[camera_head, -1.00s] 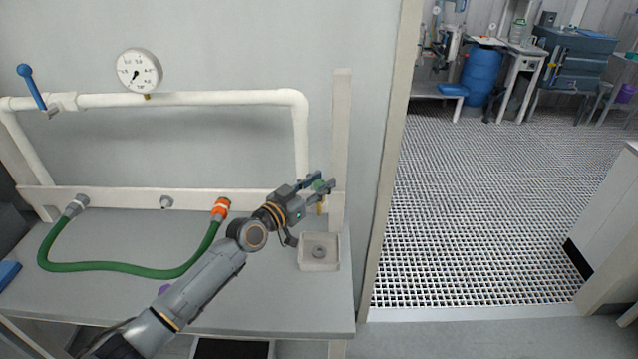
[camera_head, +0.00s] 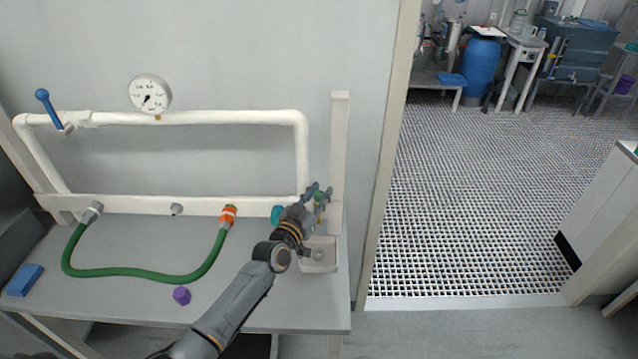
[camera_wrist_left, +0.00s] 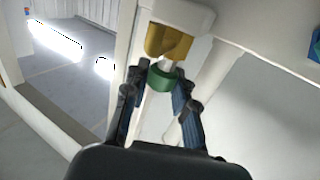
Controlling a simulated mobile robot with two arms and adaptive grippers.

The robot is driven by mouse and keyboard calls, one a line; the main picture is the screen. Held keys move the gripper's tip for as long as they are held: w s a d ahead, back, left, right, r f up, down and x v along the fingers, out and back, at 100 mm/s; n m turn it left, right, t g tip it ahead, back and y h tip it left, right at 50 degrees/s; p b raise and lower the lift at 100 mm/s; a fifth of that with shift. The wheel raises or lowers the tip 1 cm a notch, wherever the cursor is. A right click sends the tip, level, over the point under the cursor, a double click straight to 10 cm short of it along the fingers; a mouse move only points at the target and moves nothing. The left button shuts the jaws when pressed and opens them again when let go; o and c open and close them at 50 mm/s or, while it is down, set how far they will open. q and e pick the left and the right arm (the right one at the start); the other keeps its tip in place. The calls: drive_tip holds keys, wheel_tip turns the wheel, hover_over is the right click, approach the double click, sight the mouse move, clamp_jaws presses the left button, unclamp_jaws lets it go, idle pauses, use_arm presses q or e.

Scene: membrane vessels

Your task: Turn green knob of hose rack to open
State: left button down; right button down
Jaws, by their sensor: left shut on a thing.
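The green knob (camera_wrist_left: 163,80) shows in the left wrist view below a brass fitting (camera_wrist_left: 168,42) on the white rack. My left gripper (camera_wrist_left: 160,92) has its two blue-padded fingers on either side of the knob, shut on it. In the head view the left gripper (camera_head: 318,195) is at the right end of the hose rack (camera_head: 150,204), and only a little of the green knob (camera_head: 319,197) shows between its fingers. My right gripper is not in view.
A green hose (camera_head: 140,273) loops along the rack to an orange connector (camera_head: 228,215). A small tray (camera_head: 322,266) is below the gripper. A purple piece (camera_head: 181,295) and a blue block (camera_head: 25,280) lie on the bench. A pressure gauge (camera_head: 150,94) and blue-handled valve (camera_head: 48,105) sit on the pipe above.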

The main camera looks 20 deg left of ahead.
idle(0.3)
use_arm(q)
drive_tip(key=c, duration=1.1)
unclamp_jaws()
drive_tip(key=shift+o, duration=0.2)
drive_tip(key=shift+s, duration=0.1)
drive_tip(key=shift+s+a+f, duration=0.1)
drive_tip(key=shift+s, duration=0.2)
drive_tip(key=s+a, duration=0.2)
drive_tip(key=s, duration=0.9)
